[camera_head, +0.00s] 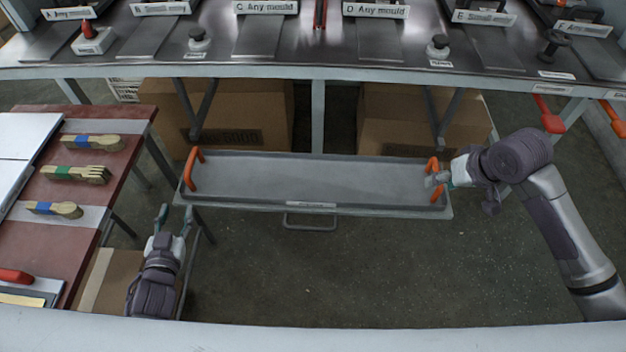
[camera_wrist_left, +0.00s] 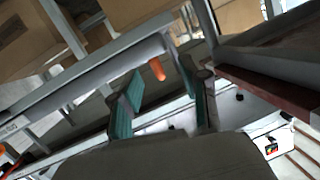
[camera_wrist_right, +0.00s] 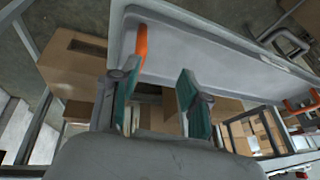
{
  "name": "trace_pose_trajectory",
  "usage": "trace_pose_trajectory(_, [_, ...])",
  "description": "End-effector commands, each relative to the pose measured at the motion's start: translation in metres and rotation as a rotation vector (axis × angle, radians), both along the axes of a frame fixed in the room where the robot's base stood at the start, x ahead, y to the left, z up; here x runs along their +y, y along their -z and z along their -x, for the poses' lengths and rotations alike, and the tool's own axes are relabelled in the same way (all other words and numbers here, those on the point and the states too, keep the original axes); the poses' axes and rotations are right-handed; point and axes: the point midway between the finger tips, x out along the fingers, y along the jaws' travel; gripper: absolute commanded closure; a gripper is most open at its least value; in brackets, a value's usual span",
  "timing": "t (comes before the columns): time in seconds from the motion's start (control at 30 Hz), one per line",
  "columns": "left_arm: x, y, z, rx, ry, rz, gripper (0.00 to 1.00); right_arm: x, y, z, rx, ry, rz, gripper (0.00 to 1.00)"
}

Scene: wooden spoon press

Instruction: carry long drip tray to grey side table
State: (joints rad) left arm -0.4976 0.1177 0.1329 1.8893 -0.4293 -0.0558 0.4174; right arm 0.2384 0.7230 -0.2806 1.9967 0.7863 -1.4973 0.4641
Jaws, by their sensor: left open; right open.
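The long drip tray (camera_head: 315,180) is a shallow grey tray with an orange handle at each end. It lies level on a grey support (camera_head: 250,208) in front of the press. My left gripper (camera_head: 175,214) is open and empty, below and apart from the left handle (camera_head: 192,168), whose end shows between its fingers in the left wrist view (camera_wrist_left: 157,69). My right gripper (camera_head: 434,180) is open at the right handle (camera_head: 432,164). In the right wrist view that handle (camera_wrist_right: 141,46) stands by the left finger; I cannot tell if they touch. I cannot identify a separate grey side table.
A red-brown table (camera_head: 115,165) with several brushes stands at the left. The press bench (camera_head: 320,55) with labelled plates spans the back. Cardboard boxes (camera_head: 215,115) sit beneath it. A metal loop (camera_head: 310,225) hangs below the tray's front. The floor in front is clear.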

Motion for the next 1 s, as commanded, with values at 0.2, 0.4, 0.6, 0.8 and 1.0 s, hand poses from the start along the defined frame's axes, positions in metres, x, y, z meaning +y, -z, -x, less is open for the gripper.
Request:
trace_pose_trajectory(0.2, [-0.001,-0.015,-0.002,-0.162,0.106,-0.019,0.54,-0.033,-0.053,-0.025,-0.002,0.08,-0.019,0.54])
trace_pose_trajectory(0.4, [-0.004,-0.021,-0.001,-0.212,0.152,-0.02,0.54,-0.041,-0.068,-0.029,0.006,0.109,-0.035,0.54])
trace_pose_trajectory(0.6, [-0.004,-0.021,-0.001,-0.211,0.152,-0.02,0.54,-0.041,-0.068,-0.029,0.006,0.107,-0.036,0.54])
trace_pose_trajectory(0.8, [-0.004,-0.021,-0.012,-0.212,0.151,-0.02,0.54,-0.039,-0.057,-0.032,0.009,0.108,-0.037,0.54])
trace_pose_trajectory(1.0, [-0.005,-0.022,-0.047,-0.213,0.151,-0.02,0.54,-0.032,-0.026,-0.046,0.01,0.107,-0.039,0.54])
